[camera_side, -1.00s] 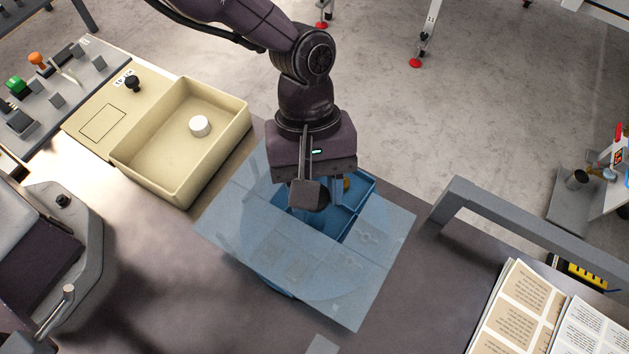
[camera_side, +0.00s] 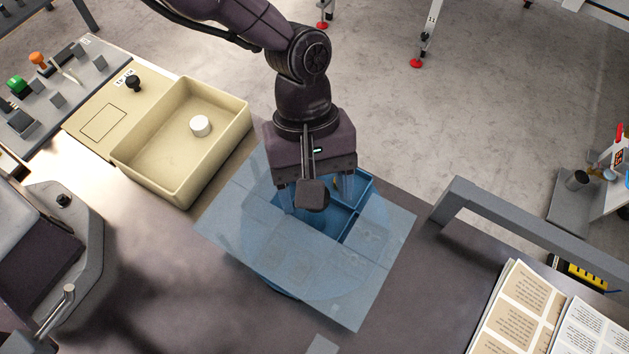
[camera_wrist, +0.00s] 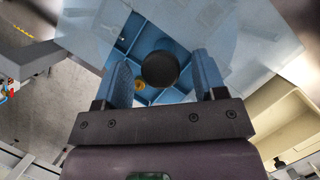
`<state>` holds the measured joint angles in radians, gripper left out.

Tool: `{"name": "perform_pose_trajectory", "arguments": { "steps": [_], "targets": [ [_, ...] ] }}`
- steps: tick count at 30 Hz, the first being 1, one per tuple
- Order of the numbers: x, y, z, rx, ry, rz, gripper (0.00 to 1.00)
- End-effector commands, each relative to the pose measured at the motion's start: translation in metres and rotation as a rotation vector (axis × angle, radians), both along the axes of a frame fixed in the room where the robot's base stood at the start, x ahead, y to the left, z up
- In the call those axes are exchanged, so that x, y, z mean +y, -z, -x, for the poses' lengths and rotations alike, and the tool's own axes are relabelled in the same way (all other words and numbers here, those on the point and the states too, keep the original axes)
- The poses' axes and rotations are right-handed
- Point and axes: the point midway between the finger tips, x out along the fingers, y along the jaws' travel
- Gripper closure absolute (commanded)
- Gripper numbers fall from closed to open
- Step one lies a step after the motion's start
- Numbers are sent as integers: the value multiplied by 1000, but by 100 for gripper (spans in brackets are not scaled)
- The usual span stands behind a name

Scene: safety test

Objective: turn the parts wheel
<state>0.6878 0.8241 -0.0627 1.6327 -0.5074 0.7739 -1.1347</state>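The parts wheel (camera_side: 357,196) is blue with walled compartments. It lies mostly under a square see-through cover (camera_side: 375,285) and shows bare through an opening at the cover's back. My gripper (camera_side: 316,203) is over that opening, pointing down. In the wrist view my gripper (camera_wrist: 162,62) is open, its two blue fingers well apart. A round black knob (camera_wrist: 160,69) shows between them, with gaps on both sides; its height relative to the fingertips is unclear. A small brass-coloured part (camera_wrist: 139,85) lies in a compartment. In the side view my wrist hides the knob.
A beige bin (camera_side: 180,190) holding a white round piece (camera_side: 200,126) stands left of the wheel. A control panel (camera_side: 60,85) is at far left. A grey frame (camera_side: 520,225) and an open booklet (camera_side: 535,310) are at right.

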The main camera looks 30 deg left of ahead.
Motion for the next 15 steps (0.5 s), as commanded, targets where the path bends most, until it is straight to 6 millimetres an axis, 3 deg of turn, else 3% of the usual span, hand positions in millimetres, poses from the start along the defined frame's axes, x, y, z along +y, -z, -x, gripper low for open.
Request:
{"name": "perform_pose_trajectory", "arguments": {
  "steps": [8,15],
  "targets": [
    [1,-1,0,0,0,0,36],
    [10,-34,-11,-5,0,2,36]
  ]
}}
